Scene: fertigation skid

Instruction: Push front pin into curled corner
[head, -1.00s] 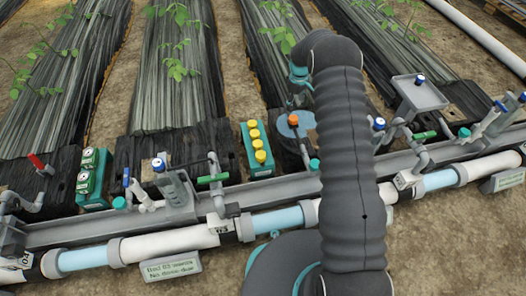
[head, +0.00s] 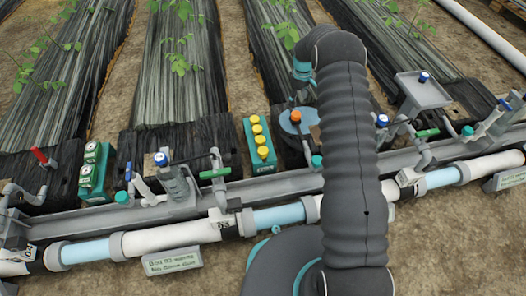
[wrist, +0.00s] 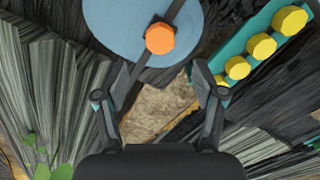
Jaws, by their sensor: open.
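My gripper (wrist: 160,80) is open in the wrist view, with nothing between its fingers. A tan, rough patch (wrist: 162,108) shows between and below the fingertips, bordered by dark wrinkled film (wrist: 50,85). I cannot tell whether the patch is bare soil, and I cannot make out a curled corner for certain. No pin is clearly recognisable. A teal block (wrist: 252,57) with several yellow knobs lies to the upper right of the fingers; it also shows in the head view (head: 252,133).
A blue round lid (wrist: 118,25) with an orange knob (wrist: 160,38) lies just beyond the fingertips. A grey channel (head: 75,222) and a white and blue pipe (head: 175,236) run across the front, with valves along them. Film-covered beds with seedlings extend behind.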

